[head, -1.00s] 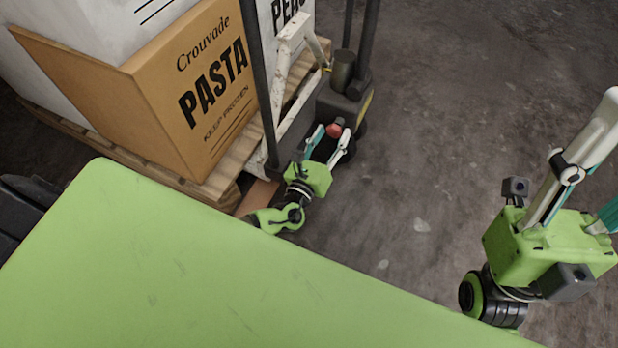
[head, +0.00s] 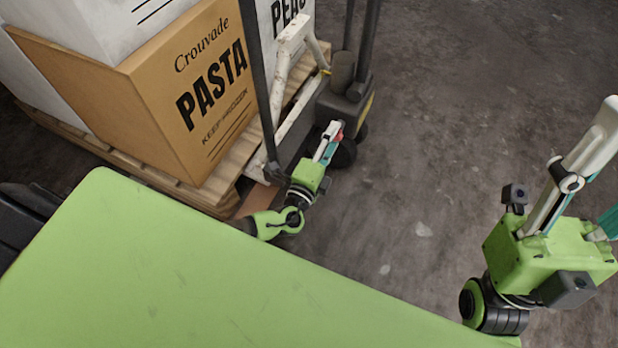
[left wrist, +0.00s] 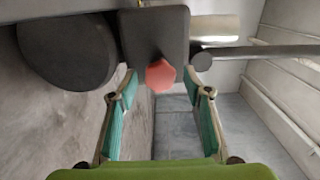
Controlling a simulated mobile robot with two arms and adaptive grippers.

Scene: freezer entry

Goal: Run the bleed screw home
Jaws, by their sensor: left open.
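The bleed screw is a red faceted knob (left wrist: 160,76) on the dark pump block (left wrist: 160,32) of a pallet jack. In the head view, only a bit of the red knob (head: 338,131) shows past my left fingers. My left gripper (head: 332,137) reaches it from below in the picture. In the left wrist view, the left gripper (left wrist: 161,84) is open, one finger on each side of the knob near the tips, with visible gaps. My right gripper (head: 590,185) is at the right edge, away from the jack; its second finger is mostly cut off.
The pallet jack (head: 338,104) stands by a wooden pallet (head: 225,188) with a brown pasta carton (head: 190,105) and white cartons. A dark wheel (left wrist: 68,45) is left of the pump block. A green surface (head: 180,270) fills the foreground. Concrete floor at right is clear.

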